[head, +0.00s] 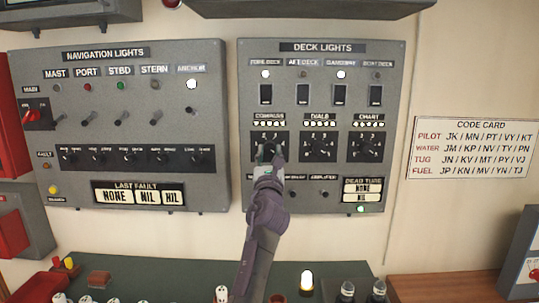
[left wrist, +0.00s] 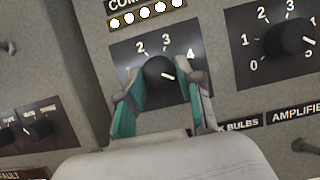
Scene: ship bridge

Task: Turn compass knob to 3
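The compass knob (left wrist: 159,72) is a round black dial on a black plate under the COMPASS label, on the grey deck lights panel (head: 325,215). In the left wrist view its white pointer mark points to the lower right, below the 4. The 2, 3 and 4 are readable above it; the other numbers are hidden by the fingers. My left gripper (head: 270,152) has its teal fingers (left wrist: 161,88) on both sides of the knob, close against it, and looks shut on it. In the head view the gripper partly covers the knob. My right gripper is not in view.
The dials knob (head: 320,147) and chart knob (head: 369,148) sit to the right, with switches above and small toggles below. The navigation lights panel (head: 120,180) is at left. A code card (head: 472,148) hangs at right. A green console with lamps and controls lies below.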

